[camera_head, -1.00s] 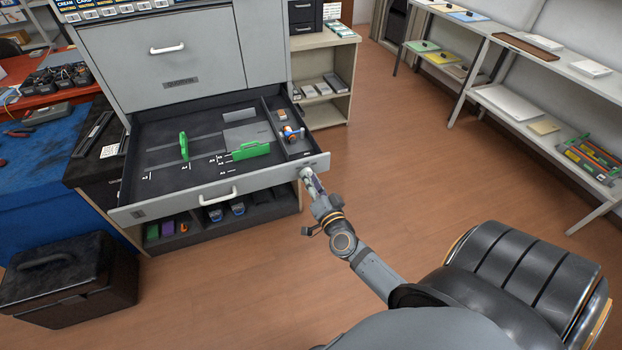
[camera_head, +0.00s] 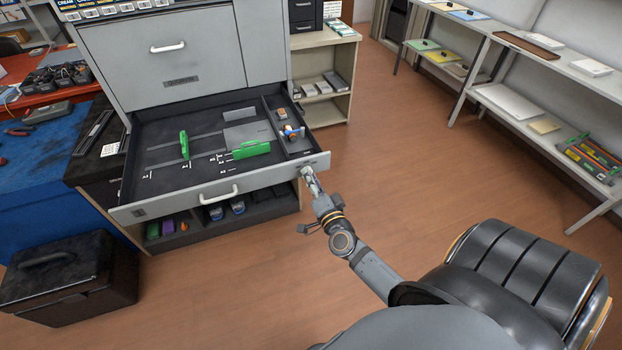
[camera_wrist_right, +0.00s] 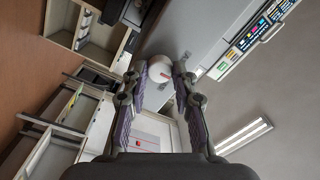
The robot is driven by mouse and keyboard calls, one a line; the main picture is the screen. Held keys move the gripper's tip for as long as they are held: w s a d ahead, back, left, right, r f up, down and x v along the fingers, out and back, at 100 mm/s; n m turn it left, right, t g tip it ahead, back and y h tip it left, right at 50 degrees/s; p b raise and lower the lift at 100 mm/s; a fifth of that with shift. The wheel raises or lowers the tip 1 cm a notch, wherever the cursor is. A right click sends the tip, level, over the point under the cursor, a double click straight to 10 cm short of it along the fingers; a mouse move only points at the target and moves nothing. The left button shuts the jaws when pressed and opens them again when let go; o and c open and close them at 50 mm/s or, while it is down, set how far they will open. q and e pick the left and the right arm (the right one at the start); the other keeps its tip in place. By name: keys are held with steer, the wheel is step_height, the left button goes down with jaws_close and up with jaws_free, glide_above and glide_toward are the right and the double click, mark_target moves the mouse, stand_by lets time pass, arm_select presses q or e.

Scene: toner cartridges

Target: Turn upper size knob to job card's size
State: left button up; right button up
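A pale round knob (camera_head: 304,171) sits at the right end of the open drawer's front (camera_head: 230,191). My right gripper (camera_head: 309,178) reaches it from the front right. In the right wrist view the white knob (camera_wrist_right: 160,68) with a small red mark lies between my two fingertips (camera_wrist_right: 161,76), which appear to touch both its sides. The size it is set to cannot be read. A small white card with print (camera_head: 110,150) lies left of the drawer; its text is too small to read. My left gripper is not in view.
The drawer (camera_head: 165,130) holds two green guides (camera_head: 184,146) (camera_head: 251,149) and a small orange and blue item (camera_head: 291,133). A black case (camera_head: 68,268) stands on the floor at left. Shelves (camera_head: 535,55) line the right. The floor between is clear.

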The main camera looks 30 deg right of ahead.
steer(key=o, duration=0.4)
steer(key=v, duration=1.2)
steer(key=s+a+f+n+g+y+p, duration=0.15)
steer(key=s+f+n+g, duration=0.3)
steer(key=f, duration=1.05)
steer(key=s+f+n+g+y+p, duration=0.2)
steer(key=s+f+n+g, duration=0.25)
steer(key=f, duration=1.05)
steer(key=s+f+n+g+p, duration=0.1)
steer(key=s+f+g, duration=0.3)
steer(key=s, duration=0.6)
steer(key=s+f+n+g, duration=0.3)
steer(key=s+f+n, duration=0.1)
steer(key=s+f, duration=0.4)
steer(key=shift+s+n+g+p, duration=0.3)
steer(key=shift+s+g+p, duration=0.1)
steer(key=shift+s, duration=0.6)
